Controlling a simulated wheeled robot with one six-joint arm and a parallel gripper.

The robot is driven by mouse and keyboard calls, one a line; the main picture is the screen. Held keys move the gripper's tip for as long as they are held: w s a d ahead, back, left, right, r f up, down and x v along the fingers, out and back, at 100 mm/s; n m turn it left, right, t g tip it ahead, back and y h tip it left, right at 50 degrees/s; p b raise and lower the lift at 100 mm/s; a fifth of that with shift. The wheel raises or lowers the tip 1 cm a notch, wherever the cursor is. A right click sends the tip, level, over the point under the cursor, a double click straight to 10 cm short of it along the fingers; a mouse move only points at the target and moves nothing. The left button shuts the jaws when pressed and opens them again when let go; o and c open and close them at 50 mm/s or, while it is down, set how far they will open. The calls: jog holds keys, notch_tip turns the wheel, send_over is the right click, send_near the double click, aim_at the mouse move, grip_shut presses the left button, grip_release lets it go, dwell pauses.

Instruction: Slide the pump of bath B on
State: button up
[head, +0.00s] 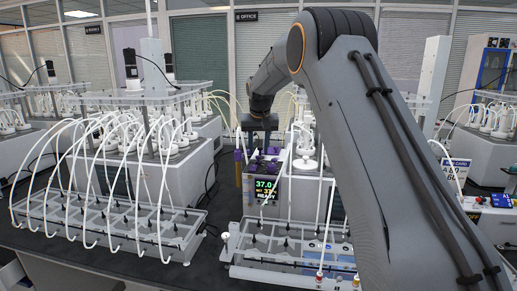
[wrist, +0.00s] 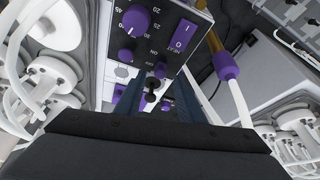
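In the wrist view I look along my gripper (wrist: 160,80) at a dark control panel (wrist: 197,27). A black stub (wrist: 151,84) sits just below that knob. I cannot tell whether the fingers touch either. The panel also has purple dials (wrist: 135,20) and a purple rocker switch (wrist: 183,35) marked I and O. In the head view my gripper (head: 262,148) is over the purple-knobbed bath unit, whose display (head: 265,189) reads 37.0. The slider's position is unclear there.
A purple-capped fitting with a white tube (wrist: 226,66) stands close right of my gripper in the wrist view. White reactor vessels (wrist: 58,28) crowd the left. In the head view racks with tubes (head: 110,222) stand left and in front (head: 290,245); a walled bench unit is at right.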

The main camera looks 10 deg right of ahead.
jog(key=shift+w+f, duration=0.25)
jog(key=shift+f, duration=0.45)
grip_shut()
